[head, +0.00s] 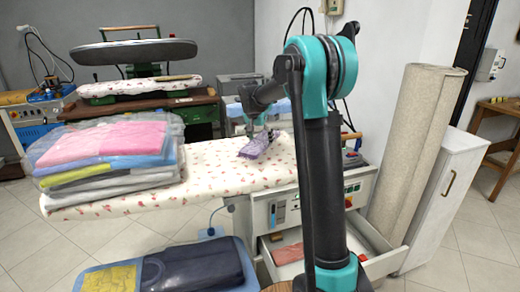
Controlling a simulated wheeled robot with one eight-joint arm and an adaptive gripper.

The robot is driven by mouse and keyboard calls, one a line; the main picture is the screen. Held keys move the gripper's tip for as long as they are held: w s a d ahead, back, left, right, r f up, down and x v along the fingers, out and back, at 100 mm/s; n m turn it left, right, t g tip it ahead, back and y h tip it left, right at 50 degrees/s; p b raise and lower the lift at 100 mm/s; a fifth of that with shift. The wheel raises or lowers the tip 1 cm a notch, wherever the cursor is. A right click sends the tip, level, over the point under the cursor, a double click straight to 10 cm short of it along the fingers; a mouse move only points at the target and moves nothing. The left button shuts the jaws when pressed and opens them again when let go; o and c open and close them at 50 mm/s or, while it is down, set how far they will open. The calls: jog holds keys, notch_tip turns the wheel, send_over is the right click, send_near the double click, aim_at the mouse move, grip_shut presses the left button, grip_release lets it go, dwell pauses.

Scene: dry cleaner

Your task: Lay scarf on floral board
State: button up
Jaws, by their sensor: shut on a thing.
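A purple patterned scarf (256,147) hangs from my gripper (258,131) in the head view. My gripper is shut on the scarf, and the fingertips are small and partly hidden by it. The floral board (222,172) is white with small red flowers and lies across the middle of the view. The scarf is over the board's right part. I cannot tell whether its lower edge touches the board. My arm hides part of the board's right end.
A stack of bagged folded clothes (108,152) covers the board's left part. A dark bagged garment (192,274) lies in front, below the board. An open drawer (290,250) juts out under it. A rolled carpet (415,150) and white cabinet (447,200) stand right.

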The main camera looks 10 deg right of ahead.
jog(key=shift+f, duration=2.35)
jog(key=o, duration=1.2)
jog(key=shift+f, duration=0.1)
jog(key=v, duration=1.2)
jog(key=shift+s, duration=0.1)
jog(key=s+d+f+n, duration=0.2)
jog(key=s+f, duration=0.5)
jog(key=s, duration=0.5)
jog(key=s+d+f+n+y, duration=0.1)
jog(key=s+f, duration=0.5)
jog(key=s, duration=0.7)
jog(key=s+d+f+n+y, duration=0.1)
jog(key=s+d+f+n, duration=0.2)
jog(key=s+f, duration=0.4)
jog(key=s+d, duration=0.1)
jog(key=s, duration=0.4)
jog(key=shift+s+d+f+n+t, duration=0.3)
jog(key=shift+s+f+n, duration=0.1)
